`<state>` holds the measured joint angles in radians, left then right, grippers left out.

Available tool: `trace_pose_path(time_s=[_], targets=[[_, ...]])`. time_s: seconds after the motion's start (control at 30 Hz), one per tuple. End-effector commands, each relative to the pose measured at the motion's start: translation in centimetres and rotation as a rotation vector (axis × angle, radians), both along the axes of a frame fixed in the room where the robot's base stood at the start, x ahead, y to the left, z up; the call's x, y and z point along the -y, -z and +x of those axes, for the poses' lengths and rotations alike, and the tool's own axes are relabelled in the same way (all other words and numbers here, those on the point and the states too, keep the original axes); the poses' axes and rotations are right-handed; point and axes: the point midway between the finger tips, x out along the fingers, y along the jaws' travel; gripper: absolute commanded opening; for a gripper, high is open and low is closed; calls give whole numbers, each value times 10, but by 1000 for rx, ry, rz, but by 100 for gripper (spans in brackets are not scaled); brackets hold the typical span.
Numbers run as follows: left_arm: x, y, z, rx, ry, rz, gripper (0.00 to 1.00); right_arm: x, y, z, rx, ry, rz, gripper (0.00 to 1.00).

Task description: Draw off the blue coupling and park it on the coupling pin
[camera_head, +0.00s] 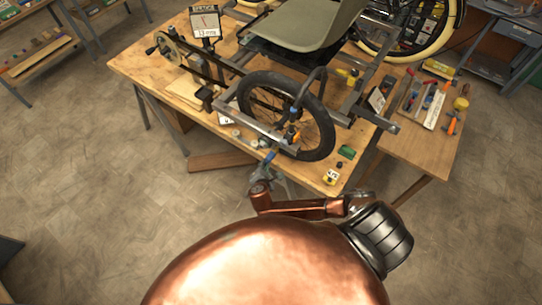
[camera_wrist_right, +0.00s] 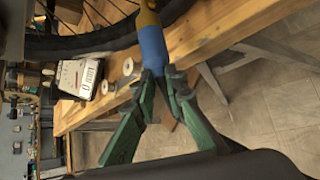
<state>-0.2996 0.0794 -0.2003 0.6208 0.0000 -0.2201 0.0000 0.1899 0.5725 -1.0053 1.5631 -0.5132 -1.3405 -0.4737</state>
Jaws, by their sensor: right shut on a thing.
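The blue coupling (camera_wrist_right: 153,45) shows as a short blue cylinder in the right wrist view, with a yellow-orange piece (camera_wrist_right: 147,18) directly at its upper end. I cannot tell whether the two are joined. In the head view the coupling (camera_head: 269,156) is a small blue spot at the table's front edge. My right gripper (camera_wrist_right: 160,76) is shut on the coupling's lower end, its green fingers closing from both sides. The same gripper shows in the head view (camera_head: 268,168), partly hidden by my arm. I cannot make out the coupling pin. My left gripper is out of view.
The trike frame with its black-tyred wheel (camera_head: 320,132) stands on the wooden table (camera_head: 185,95). Pale spools (camera_wrist_right: 128,67) and a white labelled box (camera_wrist_right: 78,77) are beside the coupling.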

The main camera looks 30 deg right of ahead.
Motion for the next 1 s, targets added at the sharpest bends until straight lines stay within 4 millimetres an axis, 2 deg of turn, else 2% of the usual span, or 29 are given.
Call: trace_pose_path(time_s=[1.0], targets=[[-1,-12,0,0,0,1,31,-34,1,-14,0,0,0,0]])
